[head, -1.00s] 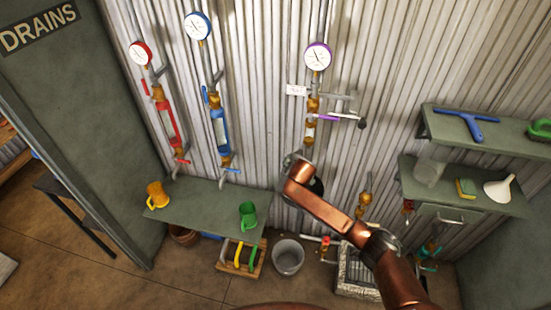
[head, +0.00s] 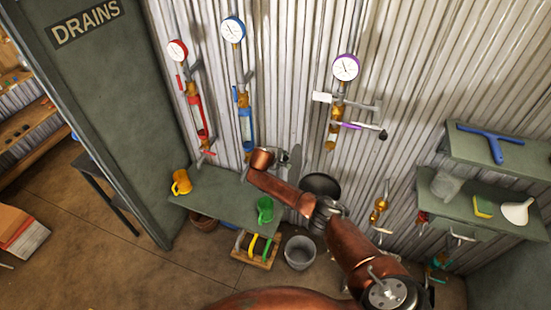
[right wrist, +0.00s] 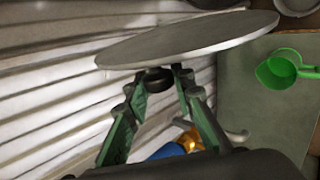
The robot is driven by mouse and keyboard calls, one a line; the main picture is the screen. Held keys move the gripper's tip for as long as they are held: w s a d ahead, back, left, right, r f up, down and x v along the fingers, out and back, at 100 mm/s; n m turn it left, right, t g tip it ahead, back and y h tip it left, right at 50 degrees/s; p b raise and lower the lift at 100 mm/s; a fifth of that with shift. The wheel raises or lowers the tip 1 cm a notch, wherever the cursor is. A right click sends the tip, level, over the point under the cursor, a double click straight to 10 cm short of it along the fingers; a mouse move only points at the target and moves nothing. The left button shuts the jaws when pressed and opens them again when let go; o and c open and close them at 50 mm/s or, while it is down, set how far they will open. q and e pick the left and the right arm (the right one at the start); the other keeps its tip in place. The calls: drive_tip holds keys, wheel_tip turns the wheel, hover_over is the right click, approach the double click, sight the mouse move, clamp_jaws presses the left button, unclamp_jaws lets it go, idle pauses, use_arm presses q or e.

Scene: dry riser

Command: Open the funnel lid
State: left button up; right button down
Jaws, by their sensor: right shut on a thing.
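The funnel lid (head: 295,163) is a grey round disc, seen nearly edge-on by the corrugated wall in the head view. In the right wrist view the lid (right wrist: 190,38) spans the top, with a dark knob under it. My right gripper (right wrist: 157,77) is shut on that knob. In the head view my right gripper (head: 284,158) is small and partly hidden behind my copper arm. The funnel's dark round mouth (head: 322,184) shows uncovered to the right of the lid, partly behind my arm. My left gripper is not in view.
A grey bucket (head: 299,252) stands on the floor. Gauges and pipes line the wall. Shelves (head: 470,212) at right hold a white funnel (head: 516,212) and a sponge.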

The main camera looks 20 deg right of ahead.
drive_tip(key=shift+w, duration=0.1)
idle(0.4)
drive_tip(key=c, duration=1.7)
unclamp_jaws()
drive_tip(key=shift+o, duration=0.4)
drive_tip(key=shift+a, duration=0.1)
drive_tip(key=v, duration=1.2)
drive_tip(key=shift+f, duration=0.15)
